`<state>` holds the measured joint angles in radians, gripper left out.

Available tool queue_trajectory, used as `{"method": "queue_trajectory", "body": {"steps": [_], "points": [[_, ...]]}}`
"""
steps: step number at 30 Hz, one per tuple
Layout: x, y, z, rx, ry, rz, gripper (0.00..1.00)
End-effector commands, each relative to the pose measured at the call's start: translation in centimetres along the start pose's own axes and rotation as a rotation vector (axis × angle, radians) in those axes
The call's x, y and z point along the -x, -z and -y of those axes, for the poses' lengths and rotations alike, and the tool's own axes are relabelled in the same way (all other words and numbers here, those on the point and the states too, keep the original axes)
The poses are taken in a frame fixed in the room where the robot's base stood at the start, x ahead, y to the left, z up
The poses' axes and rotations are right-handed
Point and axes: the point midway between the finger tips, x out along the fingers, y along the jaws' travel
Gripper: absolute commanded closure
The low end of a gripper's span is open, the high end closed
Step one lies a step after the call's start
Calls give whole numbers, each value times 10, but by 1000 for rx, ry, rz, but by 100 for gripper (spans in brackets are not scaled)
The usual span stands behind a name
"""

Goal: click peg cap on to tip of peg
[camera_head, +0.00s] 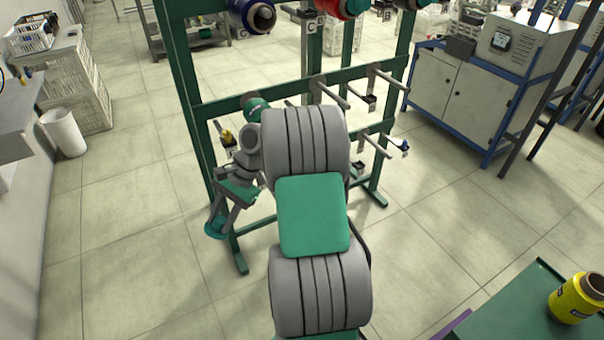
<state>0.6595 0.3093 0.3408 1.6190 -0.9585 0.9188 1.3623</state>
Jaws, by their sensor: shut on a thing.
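Grey pegs stick out of the rack toward me: two on the upper rail, one peg (332,94) and another peg (390,80), and a lower peg (376,146). A small yellow piece (227,136), possibly a peg cap, is just left of my arm. A small blue piece (404,146) is beside a labelled holder at the rack's lower right. My arm hides part of the left pegs.
Thread spools hang at the rack's top, including a blue spool (252,14). A yellow spool (576,298) stands on a green table (500,315) at lower right. A white bin (65,132) is at left and a grey cabinet (460,95) at back right. Floor beside the rack is clear.

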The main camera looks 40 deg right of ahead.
Motion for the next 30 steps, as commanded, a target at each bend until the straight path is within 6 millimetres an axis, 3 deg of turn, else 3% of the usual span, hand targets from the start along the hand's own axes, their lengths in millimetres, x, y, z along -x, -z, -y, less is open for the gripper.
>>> {"method": "queue_trajectory", "body": {"steps": [1,6,11,14,18,21,24,30], "points": [[1,17,-4,-101,93,16,100],[32,48,-2,-430,486,60,100],[71,75,-11,-650,879,49,100],[101,94,-26,-747,1141,14,100],[157,114,-60,-811,1482,-61,100],[188,117,-81,-814,1610,-95,100],[206,116,-93,-811,1666,-106,100],[212,120,-85,-806,1676,-106,100]]}}
